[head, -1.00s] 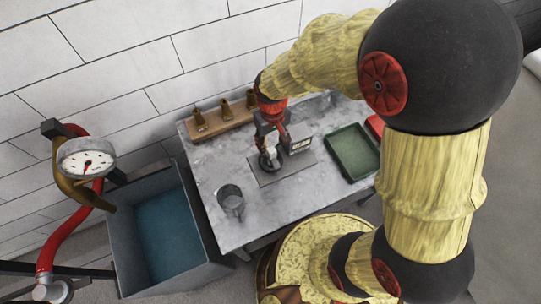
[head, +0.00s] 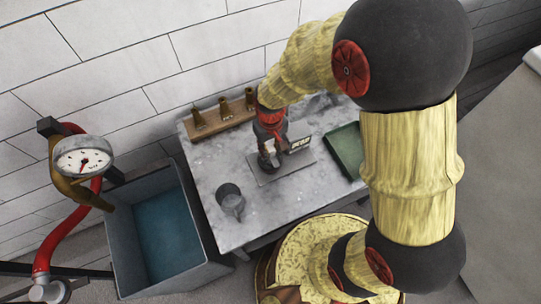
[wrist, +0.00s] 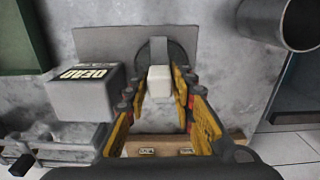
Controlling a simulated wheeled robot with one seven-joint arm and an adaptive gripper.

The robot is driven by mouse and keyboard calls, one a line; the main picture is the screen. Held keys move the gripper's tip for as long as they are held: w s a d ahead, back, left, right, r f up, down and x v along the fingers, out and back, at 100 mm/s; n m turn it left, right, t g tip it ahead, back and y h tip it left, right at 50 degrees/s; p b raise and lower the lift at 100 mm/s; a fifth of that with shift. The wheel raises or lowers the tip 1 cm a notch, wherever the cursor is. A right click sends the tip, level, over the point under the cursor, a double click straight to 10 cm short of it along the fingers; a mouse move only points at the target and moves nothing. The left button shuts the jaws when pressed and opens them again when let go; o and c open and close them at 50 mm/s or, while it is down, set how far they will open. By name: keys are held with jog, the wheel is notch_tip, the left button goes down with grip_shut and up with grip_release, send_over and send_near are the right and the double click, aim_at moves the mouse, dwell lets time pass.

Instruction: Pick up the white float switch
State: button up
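The white float switch (wrist: 160,82) shows in the wrist view as a small white block, between the two yellow fingers of my gripper (wrist: 160,88). A narrow gap seems to show on each side of it, so the fingers are open around it. A grey strip and a dark round part lie just beyond it, over a grey plate (wrist: 95,40). In the head view my gripper (head: 268,155) points down over this plate (head: 285,170); the switch is hard to make out there.
A white-grey box labelled "DEAD" (wrist: 82,95) stands close beside my gripper. A metal mug (head: 231,200), a green tray (head: 345,150) and a wooden rack with brass nozzles (head: 222,118) share the grey table (head: 215,160). A water tank (head: 120,235) and pressure gauge (head: 84,160) stand left.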

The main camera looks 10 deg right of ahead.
grip_shut()
jog(key=shift+r, duration=0.1)
dwell(0.5)
notch_tip(320, 180, up, 10)
jog(key=shift+r+p, duration=0.15)
jog(key=shift+p, duration=0.9)
notch_tip(320, 180, up, 8)
jog(key=p, duration=0.6)
dwell(0.4)
